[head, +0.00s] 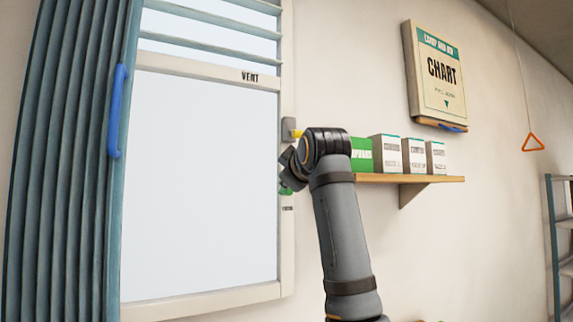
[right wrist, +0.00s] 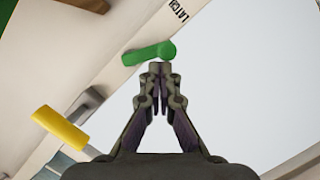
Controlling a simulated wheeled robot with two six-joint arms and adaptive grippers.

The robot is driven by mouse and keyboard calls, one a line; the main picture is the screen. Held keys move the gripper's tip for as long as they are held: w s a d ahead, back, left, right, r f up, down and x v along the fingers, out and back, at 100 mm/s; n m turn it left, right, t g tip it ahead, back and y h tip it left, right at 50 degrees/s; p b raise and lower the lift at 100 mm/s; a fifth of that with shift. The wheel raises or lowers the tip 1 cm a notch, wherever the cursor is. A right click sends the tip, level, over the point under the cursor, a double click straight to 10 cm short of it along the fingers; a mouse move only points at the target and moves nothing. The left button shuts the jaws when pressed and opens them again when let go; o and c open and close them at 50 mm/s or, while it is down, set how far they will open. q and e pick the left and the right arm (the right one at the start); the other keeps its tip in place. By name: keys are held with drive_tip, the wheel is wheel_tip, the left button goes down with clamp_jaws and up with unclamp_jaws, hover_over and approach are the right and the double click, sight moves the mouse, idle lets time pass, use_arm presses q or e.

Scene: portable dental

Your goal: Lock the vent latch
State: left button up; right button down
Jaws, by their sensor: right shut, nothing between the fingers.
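The vent window (head: 208,170) has a pale frame marked VENT. A green latch handle (head: 286,191) is on the right side of its frame, partly hidden by my right arm. In the right wrist view the green handle (right wrist: 148,53) lies near the LATCH label (right wrist: 178,12). My right gripper (right wrist: 160,70) is shut and empty, its tips right at the rounded end of the green handle. I cannot tell whether they touch. A yellow handle (right wrist: 62,130) on a grey mount is on the same frame; it also shows in the head view (head: 296,133). My left gripper is out of view.
A blue-green curtain (head: 65,160) with a blue handle (head: 117,110) hangs left of the window. A wooden shelf (head: 440,179) with a green box and several pale boxes is close behind my right arm. A chart board (head: 438,75) and an orange pull triangle (head: 533,143) hang farther right.

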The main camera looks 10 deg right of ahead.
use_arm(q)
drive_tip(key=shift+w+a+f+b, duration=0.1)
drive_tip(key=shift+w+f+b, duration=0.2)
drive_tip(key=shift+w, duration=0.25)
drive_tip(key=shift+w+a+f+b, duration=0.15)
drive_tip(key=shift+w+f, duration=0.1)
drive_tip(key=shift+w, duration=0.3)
use_arm(e)
drive_tip(key=shift+w+d+f+n, duration=0.3)
drive_tip(key=shift+w+d+f, duration=0.1)
drive_tip(key=shift+w+f, duration=0.4)
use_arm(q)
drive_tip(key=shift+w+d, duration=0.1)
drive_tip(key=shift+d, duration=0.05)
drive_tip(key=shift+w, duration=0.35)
use_arm(e)
drive_tip(key=shift+s, duration=0.1)
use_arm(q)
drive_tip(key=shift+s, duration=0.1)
use_arm(e)
drive_tip(key=v, duration=1.2)
drive_tip(key=shift+a+f, duration=0.15)
